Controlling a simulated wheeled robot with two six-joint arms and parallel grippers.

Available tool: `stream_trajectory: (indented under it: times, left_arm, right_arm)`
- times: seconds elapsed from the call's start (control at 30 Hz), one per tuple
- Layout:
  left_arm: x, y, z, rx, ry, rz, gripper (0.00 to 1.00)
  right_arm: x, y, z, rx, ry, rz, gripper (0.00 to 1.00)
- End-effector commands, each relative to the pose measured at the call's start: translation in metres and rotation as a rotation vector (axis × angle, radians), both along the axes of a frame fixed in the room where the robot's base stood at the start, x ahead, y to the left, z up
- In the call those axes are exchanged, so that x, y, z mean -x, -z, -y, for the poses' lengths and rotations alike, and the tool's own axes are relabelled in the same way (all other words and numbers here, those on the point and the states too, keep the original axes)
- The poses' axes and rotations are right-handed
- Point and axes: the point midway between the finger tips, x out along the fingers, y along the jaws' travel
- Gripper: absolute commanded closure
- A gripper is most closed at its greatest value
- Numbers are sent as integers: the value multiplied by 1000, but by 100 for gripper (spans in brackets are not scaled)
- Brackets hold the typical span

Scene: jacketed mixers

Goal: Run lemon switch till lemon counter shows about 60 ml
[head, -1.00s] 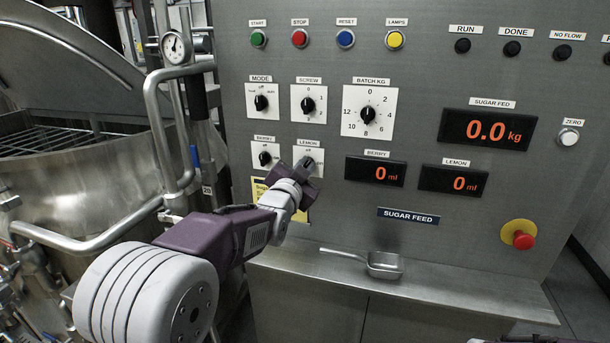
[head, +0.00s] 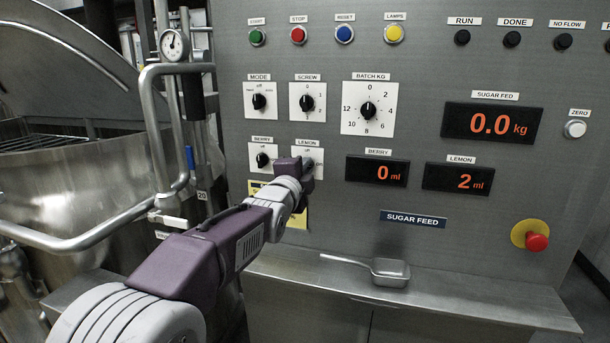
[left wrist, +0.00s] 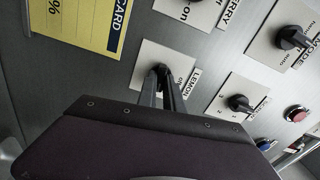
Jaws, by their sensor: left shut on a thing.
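The lemon switch, a black knob on a white plate (head: 310,149), is on the grey panel under the LEMON label. My left gripper (head: 306,166) is at it and covers most of the knob in the head view. In the left wrist view my left gripper (left wrist: 164,82) has its two fingers closed on the lemon knob (left wrist: 161,70). The exact knob angle is hard to tell behind the fingers. The lemon counter (head: 458,179) reads 2 ml in orange digits. My right gripper does not show.
The berry switch (head: 262,160) sits just left of the lemon one, and the berry counter (head: 376,172) reads 0 ml. The sugar display (head: 490,123) reads 0.0 kg. A metal scoop (head: 388,270) lies on the ledge below. A red emergency button (head: 536,241) is at right.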

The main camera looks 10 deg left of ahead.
Motion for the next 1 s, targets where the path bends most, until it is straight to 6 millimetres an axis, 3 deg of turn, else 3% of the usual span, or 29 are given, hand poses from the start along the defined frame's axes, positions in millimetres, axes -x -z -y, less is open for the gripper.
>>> stream_trajectory:
  times: [0.37,0.87,0.9,0.93,0.97,1.0]
  left_arm:
    - [0,1,0,-131,0,4,100]
    - [0,0,0,-149,0,5,100]
    - [0,0,0,-149,0,5,84]
    - [0,0,0,-149,0,5,75]
    - [0,0,0,-148,0,5,67]
    - [0,0,0,-148,0,5,67]
  right_arm:
    - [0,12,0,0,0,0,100]
    - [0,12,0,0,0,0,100]
    - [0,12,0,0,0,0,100]
    - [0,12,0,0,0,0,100]
    - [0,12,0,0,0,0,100]
    - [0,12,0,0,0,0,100]
